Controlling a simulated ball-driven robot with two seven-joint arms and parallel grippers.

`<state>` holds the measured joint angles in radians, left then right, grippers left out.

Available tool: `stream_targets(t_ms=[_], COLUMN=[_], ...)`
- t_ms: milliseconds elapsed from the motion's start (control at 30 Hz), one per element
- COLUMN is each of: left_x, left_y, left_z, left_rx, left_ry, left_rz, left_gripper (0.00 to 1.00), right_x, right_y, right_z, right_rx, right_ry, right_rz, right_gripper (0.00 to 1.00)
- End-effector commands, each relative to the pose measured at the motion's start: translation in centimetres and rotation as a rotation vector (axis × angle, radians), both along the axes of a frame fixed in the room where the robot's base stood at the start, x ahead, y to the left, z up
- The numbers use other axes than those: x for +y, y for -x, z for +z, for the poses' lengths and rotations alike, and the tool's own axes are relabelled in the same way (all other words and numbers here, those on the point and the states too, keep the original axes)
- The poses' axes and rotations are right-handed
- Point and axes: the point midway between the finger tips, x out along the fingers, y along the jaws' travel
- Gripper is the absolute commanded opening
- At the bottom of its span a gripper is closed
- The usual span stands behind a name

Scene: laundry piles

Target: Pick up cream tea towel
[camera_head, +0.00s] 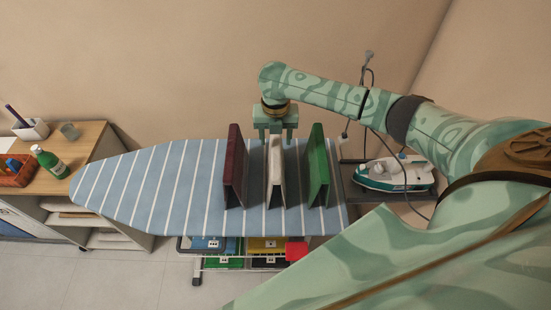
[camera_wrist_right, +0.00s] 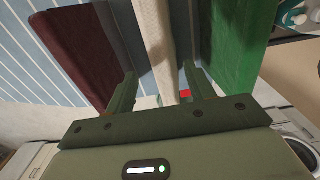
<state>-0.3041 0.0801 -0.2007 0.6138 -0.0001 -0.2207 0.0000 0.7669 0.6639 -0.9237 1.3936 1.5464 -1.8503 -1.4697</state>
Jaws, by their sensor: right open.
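The cream tea towel (camera_head: 276,172) stands folded upright on the ironing board, between a dark red towel (camera_head: 234,168) and a green towel (camera_head: 318,168). My right gripper (camera_head: 276,137) is open above the cream towel's top, at its back end. In the right wrist view the cream towel (camera_wrist_right: 158,45) runs down between the two fingers (camera_wrist_right: 162,92), with a gap showing on each side. The dark red towel (camera_wrist_right: 75,55) is left of the fingers and the green towel (camera_wrist_right: 238,40) is right of them. My left gripper is not in view.
The striped blue ironing board (camera_head: 150,190) is bare on its left half. An iron (camera_head: 394,174) with a cord rests at the right end. Coloured bins (camera_head: 265,246) sit underneath. A wooden cabinet (camera_head: 85,145) with a green bottle (camera_head: 50,162) stands at the left.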

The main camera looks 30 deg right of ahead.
Motion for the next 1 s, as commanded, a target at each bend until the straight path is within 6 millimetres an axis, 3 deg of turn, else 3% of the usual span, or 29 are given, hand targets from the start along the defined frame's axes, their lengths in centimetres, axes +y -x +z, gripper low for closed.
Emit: stream_targets(t_ms=[133,367,633,667,833,867,1000], left_x=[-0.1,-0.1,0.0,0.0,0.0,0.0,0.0], left_y=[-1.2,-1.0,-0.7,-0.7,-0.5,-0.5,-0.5], left_z=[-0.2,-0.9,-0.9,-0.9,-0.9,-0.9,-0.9], left_rx=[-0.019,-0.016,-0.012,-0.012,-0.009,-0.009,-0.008], left_ry=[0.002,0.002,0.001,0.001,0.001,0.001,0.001], left_rz=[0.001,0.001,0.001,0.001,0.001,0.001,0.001], left_gripper=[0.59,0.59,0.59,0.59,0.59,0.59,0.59], right_x=[0.1,0.2,0.2,0.2,0.2,0.2,0.2], right_y=[0.2,0.6,0.5,0.5,0.5,0.5,0.5], right_z=[-1.4,-5.0,-5.4,-5.4,-5.4,-5.4,-5.4], right_rx=[0.002,0.0,-0.002,-0.002,-0.002,-0.002,-0.003], right_ry=[0.0,0.0,0.001,0.001,0.001,0.001,0.002], right_rz=[0.0,-0.001,0.001,0.001,0.001,0.001,0.001], right_gripper=[0.54,0.54,0.54,0.51,0.04,0.0,0.0])
